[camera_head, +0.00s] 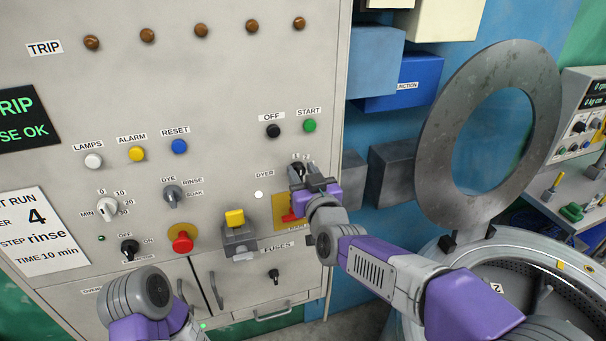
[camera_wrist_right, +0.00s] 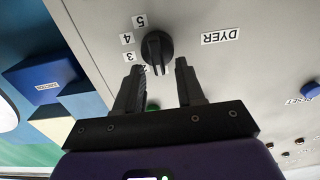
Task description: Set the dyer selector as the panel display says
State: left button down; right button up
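The dyer selector (camera_wrist_right: 157,47) is a black round knob with a raised grip bar, marked 5, 4, 3 and partly hidden 2 in the upside-down right wrist view. Which number it points at I cannot tell. In the head view the selector (camera_head: 297,168) is partly covered by my right gripper (camera_head: 312,185). In the right wrist view my right gripper (camera_wrist_right: 158,68) is open, its fingers just short of the knob, nothing between the tips. A white panel display (camera_head: 38,232) reads "ER 4", "rinse", "10 min", its left side cut off. My left gripper is out of view.
A red handle on a yellow plate (camera_head: 279,211) sits just below the right gripper. A yellow-topped switch (camera_head: 235,218), red stop button (camera_head: 182,242) and dye/rinse selector (camera_head: 173,194) are to the left. The start button (camera_head: 309,126) is above. A drum's round door (camera_head: 452,150) stands right.

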grip_shut()
